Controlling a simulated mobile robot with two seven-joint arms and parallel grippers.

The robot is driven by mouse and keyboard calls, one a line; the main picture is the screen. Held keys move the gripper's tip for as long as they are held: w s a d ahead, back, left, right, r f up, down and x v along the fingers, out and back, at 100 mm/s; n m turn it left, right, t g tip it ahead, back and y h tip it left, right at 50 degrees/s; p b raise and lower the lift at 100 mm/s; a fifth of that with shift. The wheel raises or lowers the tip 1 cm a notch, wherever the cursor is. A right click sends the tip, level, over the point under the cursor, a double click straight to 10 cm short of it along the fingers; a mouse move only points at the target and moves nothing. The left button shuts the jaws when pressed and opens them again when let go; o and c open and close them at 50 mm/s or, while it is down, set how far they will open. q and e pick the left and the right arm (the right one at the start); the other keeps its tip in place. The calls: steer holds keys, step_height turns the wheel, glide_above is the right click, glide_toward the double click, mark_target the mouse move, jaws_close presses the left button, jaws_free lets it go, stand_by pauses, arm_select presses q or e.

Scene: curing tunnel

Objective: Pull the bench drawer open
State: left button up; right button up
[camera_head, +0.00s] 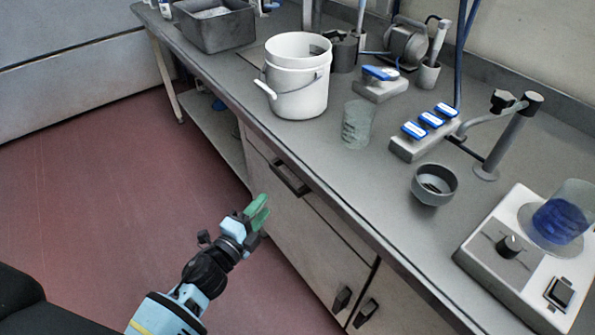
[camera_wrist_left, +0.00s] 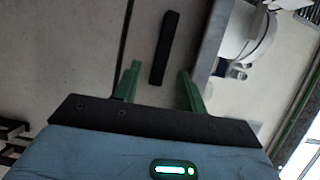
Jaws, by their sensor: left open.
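The bench drawer (camera_head: 335,224) is at the top of the bench's front, under the worktop edge. Its front looks flush with the bench, so the drawer is shut. Its dark bar handle (camera_head: 289,180) lies toward the drawer's left part. My left gripper (camera_head: 259,208) is open, with green fingers, in front of the bench and a little short of the handle. In the left wrist view the handle (camera_wrist_left: 166,48) appears ahead, between the lines of the two fingertips (camera_wrist_left: 159,68), with nothing held. My right gripper is not in view.
On the worktop stand a white bucket (camera_head: 299,93), a glass beaker (camera_head: 358,124), a grey bowl (camera_head: 434,185) and a white hotplate (camera_head: 500,254) with blue liquid on it. Two cupboard handles (camera_head: 342,299) (camera_head: 366,312) sit below the drawer. The red floor (camera_head: 100,180) to the left is clear.

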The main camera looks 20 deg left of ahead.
mark_target(283, 180)
arm_select(q)
steer(key=x, duration=0.7)
steer(key=shift+s+r, duration=0.1)
steer(key=shift+r, duration=0.3)
steer(key=shift+w+d+m, duration=0.2)
steer(key=shift+w+m, duration=0.1)
steer(key=shift+w, duration=0.55)
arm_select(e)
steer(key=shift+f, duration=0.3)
arm_select(q)
steer(key=c, duration=0.9)
jaws_close()
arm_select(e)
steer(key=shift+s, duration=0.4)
